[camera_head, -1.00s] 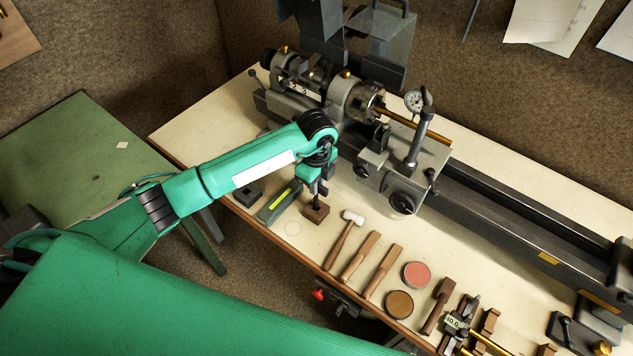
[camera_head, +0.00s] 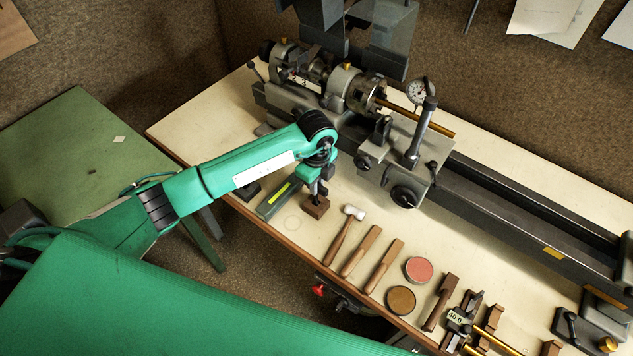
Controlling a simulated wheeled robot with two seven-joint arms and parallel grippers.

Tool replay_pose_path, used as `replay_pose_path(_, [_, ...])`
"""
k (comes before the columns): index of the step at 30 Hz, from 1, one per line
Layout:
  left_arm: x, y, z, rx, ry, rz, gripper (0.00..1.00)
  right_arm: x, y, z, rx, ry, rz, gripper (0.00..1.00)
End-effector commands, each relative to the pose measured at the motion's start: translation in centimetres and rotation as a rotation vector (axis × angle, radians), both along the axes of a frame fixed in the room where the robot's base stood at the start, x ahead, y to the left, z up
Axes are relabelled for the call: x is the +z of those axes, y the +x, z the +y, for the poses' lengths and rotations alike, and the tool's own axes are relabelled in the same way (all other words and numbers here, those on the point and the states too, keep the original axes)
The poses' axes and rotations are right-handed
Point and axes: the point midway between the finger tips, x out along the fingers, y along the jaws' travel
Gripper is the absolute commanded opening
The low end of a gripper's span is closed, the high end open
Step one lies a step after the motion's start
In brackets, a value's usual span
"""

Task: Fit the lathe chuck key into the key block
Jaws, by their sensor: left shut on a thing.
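My left gripper (camera_head: 317,188) points down over the front left part of the bench and is shut on the lathe chuck key. The key is dark and mostly hidden by the fingers; only a short dark piece shows below them. The key block (camera_head: 319,210) is a small brown block on the bench right under the gripper. The key's lower end meets the block's top in the picture; I cannot tell how deep it sits in the block. My right gripper is not in view.
A grey lathe (camera_head: 400,190) with a dial gauge (camera_head: 416,91) stands behind the block. A dark box with a yellow stripe (camera_head: 279,199) lies to the left. A white-headed mallet (camera_head: 341,238), wooden tools and round tins (camera_head: 418,270) lie to the right.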

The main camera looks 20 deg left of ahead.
Motion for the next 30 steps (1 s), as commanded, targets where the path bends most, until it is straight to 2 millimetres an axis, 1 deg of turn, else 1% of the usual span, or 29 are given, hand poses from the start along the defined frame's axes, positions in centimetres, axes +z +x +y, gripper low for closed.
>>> replay_pose_path(8, [-0.9, 0.0, 0.0, 0.000, 0.000, 0.000, 0.00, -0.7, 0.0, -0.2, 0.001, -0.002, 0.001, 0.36])
replay_pose_path(9, [-0.8, 0.0, 0.0, 0.000, 0.000, 0.000, 0.22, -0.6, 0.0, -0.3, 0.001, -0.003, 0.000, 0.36])
replay_pose_path(12, [-0.8, 0.0, 0.0, 0.000, 0.000, 0.000, 0.40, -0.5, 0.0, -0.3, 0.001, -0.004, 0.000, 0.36])
replay_pose_path(20, [-0.8, 0.0, 0.0, 0.000, 0.000, 0.000, 0.40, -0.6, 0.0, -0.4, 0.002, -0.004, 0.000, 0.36])
replay_pose_path(23, [-0.4, 0.0, 0.0, -0.001, -0.002, -0.002, 0.40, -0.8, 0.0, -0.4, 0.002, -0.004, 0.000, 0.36])
replay_pose_path(26, [0.7, 0.1, 0.0, -0.002, -0.002, -0.002, 0.40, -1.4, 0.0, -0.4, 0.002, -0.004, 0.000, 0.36])
replay_pose_path(30, [3.5, 0.2, -0.1, -0.001, -0.002, -0.007, 0.40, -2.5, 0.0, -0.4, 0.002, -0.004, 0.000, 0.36])
